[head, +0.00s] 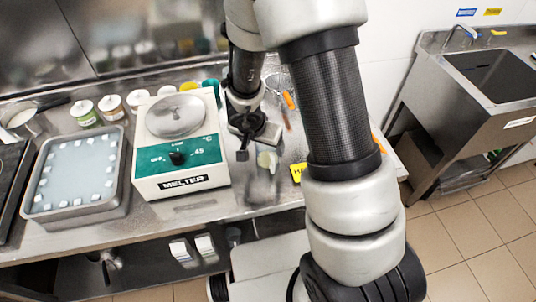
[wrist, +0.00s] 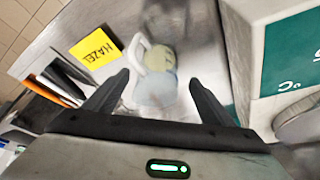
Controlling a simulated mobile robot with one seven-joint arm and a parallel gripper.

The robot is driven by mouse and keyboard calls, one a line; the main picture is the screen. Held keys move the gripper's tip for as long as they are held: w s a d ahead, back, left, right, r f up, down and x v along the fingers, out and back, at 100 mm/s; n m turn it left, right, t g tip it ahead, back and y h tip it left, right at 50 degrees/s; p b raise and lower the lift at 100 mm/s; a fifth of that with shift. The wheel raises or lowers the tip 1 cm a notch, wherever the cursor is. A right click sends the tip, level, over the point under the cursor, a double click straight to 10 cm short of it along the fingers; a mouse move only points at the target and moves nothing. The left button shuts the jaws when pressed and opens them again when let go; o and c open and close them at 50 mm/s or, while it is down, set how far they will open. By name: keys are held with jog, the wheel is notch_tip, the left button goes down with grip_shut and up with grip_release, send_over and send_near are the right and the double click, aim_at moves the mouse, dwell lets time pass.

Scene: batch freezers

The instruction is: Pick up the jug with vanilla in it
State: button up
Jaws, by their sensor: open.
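A small clear jug (wrist: 155,88) with a white handle (wrist: 137,48) and pale yellow contents stands on the steel counter. In the head view the jug (head: 267,160) is just right of and below my gripper (head: 244,150), partly blurred against the steel. In the wrist view it lies between and just beyond the tips of my gripper (wrist: 160,78), with the handle on its far left side. The fingers are spread apart, with nothing held. No vanilla marking is readable on the jug. A yellow card reading HAZEL (wrist: 96,47) lies beside it; the card also shows in the head view (head: 298,172).
A white and green melter (head: 180,160) stands close to the left of my gripper. A steel tray (head: 123,205) with small white blocks is further left, with several jars (head: 111,106) behind. A holder with utensils (wrist: 60,88) is near the card. A sink (head: 500,75) stands apart at right.

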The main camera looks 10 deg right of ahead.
jog(key=b+x, duration=0.3)
jog(key=x, duration=0.2)
jog(key=shift+w+d+f, duration=0.1)
jog(key=shift+d+f, duration=0.15)
jog(key=shift+f, duration=0.05)
jog(key=shift+r, duration=0.1)
jog(key=shift+c, duration=0.3)
jog(key=c, duration=1.1)
